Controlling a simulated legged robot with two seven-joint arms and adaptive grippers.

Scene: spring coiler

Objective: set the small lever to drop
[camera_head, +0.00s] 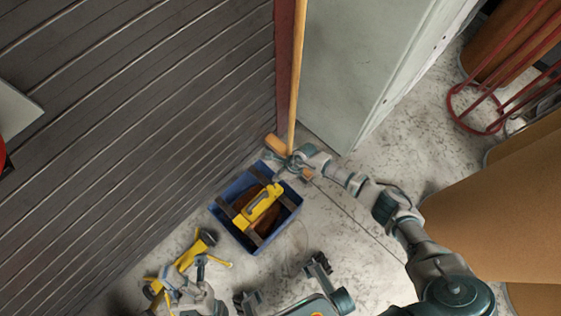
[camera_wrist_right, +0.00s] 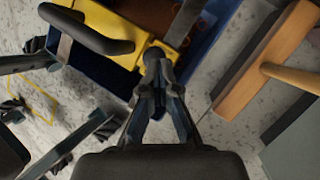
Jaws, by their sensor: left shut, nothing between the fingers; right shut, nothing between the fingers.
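A yellow bar-shaped part with a black handle (camera_head: 263,203) lies across a blue box (camera_head: 229,231) with dark straps and something brown inside. It also shows in the right wrist view (camera_wrist_right: 117,44). My right gripper (camera_head: 284,168) is above the box's upper right corner. In the right wrist view my right gripper (camera_wrist_right: 157,66) is shut and empty, its fingertips near the end of the yellow part. I cannot pick out a small lever for certain or read its setting. My left gripper (camera_head: 201,262) is shut, low at the left, beside a yellow object (camera_head: 190,257).
A broom with a wooden handle (camera_head: 297,75) and wooden head (camera_head: 276,144) stands behind the box. A ribbed dark wall (camera_head: 130,130) is left, a grey-green cabinet (camera_head: 355,65) behind. A red wire stand (camera_head: 474,110) and brown rolls (camera_head: 510,205) are right. Bare floor lies right of the box.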

